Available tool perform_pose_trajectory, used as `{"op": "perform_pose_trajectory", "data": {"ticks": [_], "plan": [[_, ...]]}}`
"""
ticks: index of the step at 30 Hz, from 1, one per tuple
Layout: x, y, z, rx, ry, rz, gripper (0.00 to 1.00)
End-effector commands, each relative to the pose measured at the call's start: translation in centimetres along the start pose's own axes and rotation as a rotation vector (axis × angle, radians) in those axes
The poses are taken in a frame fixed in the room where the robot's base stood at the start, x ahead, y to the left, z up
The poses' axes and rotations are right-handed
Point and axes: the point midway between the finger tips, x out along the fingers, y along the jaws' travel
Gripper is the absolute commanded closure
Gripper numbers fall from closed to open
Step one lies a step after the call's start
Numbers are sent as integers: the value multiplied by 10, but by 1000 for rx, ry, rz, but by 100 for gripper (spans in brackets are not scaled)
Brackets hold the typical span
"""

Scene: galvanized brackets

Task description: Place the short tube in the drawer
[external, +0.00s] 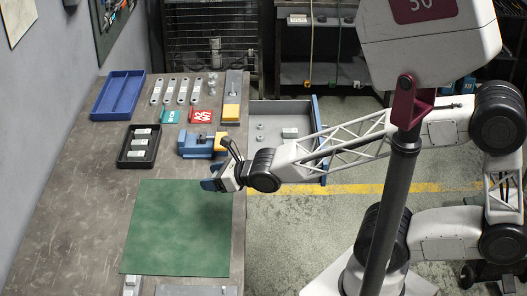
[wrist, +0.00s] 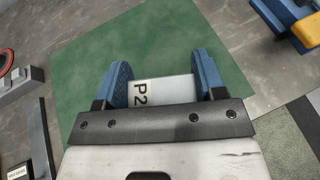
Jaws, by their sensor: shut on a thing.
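My gripper (external: 211,184) is over the right edge of the green mat (external: 178,235) in the external view. In the wrist view its two blue fingers (wrist: 162,72) are shut on a pale piece marked P2 (wrist: 165,90), which looks like the short tube. Its ends and lower side are hidden by the fingers and the gripper body. In the external view the held piece is hidden. The drawer (external: 318,120) stands open at the right side of the bench, with a grey inside and a blue front. It holds a small pale block and a few small round parts.
A black tray (external: 125,162) with several pale pieces stands left of a blue and yellow vise (external: 203,147). A blue divided tray (external: 115,97), a green box (external: 169,117) and a red box (external: 201,117) lie farther back. Flat brackets lie behind the boxes. The green mat looks bare.

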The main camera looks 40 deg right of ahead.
Motion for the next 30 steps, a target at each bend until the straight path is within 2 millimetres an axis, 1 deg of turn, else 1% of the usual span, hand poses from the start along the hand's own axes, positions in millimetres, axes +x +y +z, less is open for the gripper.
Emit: {"op": "perform_pose_trajectory", "data": {"ticks": [1,6,11,15,23,29,30], "plan": [[9,-8,10,6,1,-13,61],[36,-34,40,23,1,-52,61],[60,-61,66,41,2,-91,61],[81,-87,88,54,1,-125,61],[117,-141,122,82,2,-189,61],[142,-185,144,101,1,-240,61],[146,-195,148,106,1,-251,61]]}}
